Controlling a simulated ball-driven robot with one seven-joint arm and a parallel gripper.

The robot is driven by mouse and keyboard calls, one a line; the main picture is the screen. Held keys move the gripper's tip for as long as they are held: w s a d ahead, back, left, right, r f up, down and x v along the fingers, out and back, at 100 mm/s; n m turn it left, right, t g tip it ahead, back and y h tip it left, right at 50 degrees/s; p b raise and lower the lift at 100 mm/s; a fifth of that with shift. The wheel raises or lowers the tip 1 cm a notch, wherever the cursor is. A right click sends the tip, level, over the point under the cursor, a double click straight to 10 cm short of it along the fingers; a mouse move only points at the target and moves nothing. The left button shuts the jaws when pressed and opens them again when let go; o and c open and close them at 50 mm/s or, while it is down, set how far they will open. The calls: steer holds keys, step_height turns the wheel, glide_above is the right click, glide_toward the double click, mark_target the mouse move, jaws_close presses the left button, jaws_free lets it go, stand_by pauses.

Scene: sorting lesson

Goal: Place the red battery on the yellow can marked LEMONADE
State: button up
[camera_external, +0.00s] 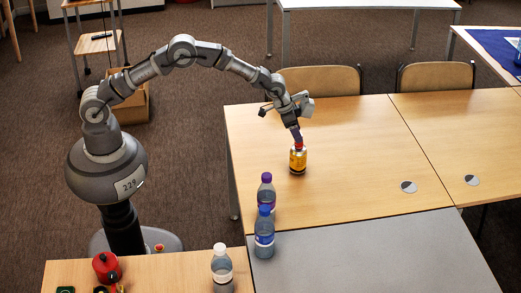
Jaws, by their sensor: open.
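The yellow can (298,163) stands upright on the wooden table near its left side, with dark marking on its side too small to read. The red battery (299,147) shows as a small patch of red right at the top of the can, seemingly resting on it. My gripper (297,140) points down just above the can, at the battery. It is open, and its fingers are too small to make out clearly. Part of the battery is hidden by my gripper.
Bottles with a purple cap (266,178), a blue cap (264,210) and a white cap (221,246) stand nearer the camera. A red container (106,267) is at lower left. Two chairs stand behind the table.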

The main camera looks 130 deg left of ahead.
steer(key=p+v, duration=0.1)
steer(key=v, duration=0.7)
steer(key=shift+p, duration=0.4)
steer(key=w+d+r+m+t, duration=0.1)
steer(key=w+d+r+t, duration=0.15)
steer(key=d+r, duration=0.7)
steer(key=w+d+r+m+t, duration=0.1)
steer(key=w+d+r+m, duration=0.15)
steer(key=d+r, duration=0.75)
steer(key=w+d+r+m+t, duration=0.1)
steer(key=w+d+r+t, duration=0.3)
steer(key=r, duration=1)
steer(key=s+d+r+m+t+h, duration=0.1)
steer(key=s+d+r+m+t, duration=0.1)
steer(key=s+d+r, duration=0.6)
steer(key=s+d+r+m+t+h, duration=0.1)
steer(key=s+d+r+t+h, duration=0.1)
steer(key=s+d+r, duration=0.7)
steer(key=d+r, duration=0.5)
steer(key=r, duration=0.2)
steer(key=shift+s+d+r+m, duration=0.2)
steer(key=shift+r+m, duration=0.05)
steer(key=shift+m, duration=0.1)
